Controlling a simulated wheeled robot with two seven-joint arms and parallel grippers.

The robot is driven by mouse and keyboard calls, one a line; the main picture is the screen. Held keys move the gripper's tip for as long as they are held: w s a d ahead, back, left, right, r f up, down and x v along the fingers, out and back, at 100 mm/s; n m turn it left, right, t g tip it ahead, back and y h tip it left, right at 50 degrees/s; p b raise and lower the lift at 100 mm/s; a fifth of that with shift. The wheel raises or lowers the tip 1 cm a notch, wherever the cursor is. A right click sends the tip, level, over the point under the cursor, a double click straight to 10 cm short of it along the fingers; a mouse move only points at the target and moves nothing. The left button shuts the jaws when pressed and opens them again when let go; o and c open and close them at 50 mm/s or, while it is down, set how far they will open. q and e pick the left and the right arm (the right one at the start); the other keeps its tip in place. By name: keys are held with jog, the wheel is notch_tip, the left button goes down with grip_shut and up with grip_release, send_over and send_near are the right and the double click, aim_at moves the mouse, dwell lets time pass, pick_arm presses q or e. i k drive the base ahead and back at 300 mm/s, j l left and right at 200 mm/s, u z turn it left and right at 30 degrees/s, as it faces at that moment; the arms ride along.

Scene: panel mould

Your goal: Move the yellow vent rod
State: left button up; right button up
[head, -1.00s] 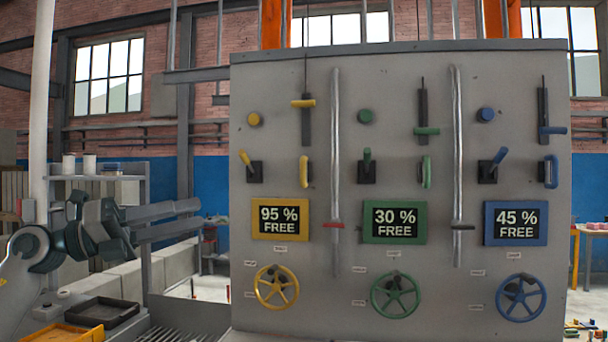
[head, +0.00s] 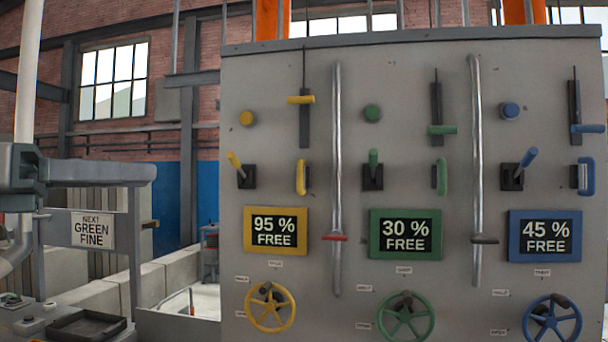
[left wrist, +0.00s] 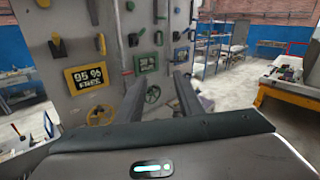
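The yellow vent rod appears to be the yellow crossbar handle (head: 301,100) on a dark upright slot at the upper left of the grey panel (head: 400,290). A thin line runs up from the slot. My left gripper (head: 150,173) is left of the panel in the head view, clear of it and empty. Its two fingers (left wrist: 158,90) stand apart in the left wrist view, pointing toward the panel. The yellow crossbar is not clear in that view. My right gripper is not in view.
Below the crossbar are a yellow lever (head: 235,163), a yellow upright handle (head: 301,177), a display reading 95 % FREE (head: 275,230) and a yellow wheel (head: 270,307). Green and blue sets stand to the right. A metal pipe (head: 337,130) runs beside the yellow column.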

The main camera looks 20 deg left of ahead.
aim_at(301, 177)
jog(key=i, duration=1.45)
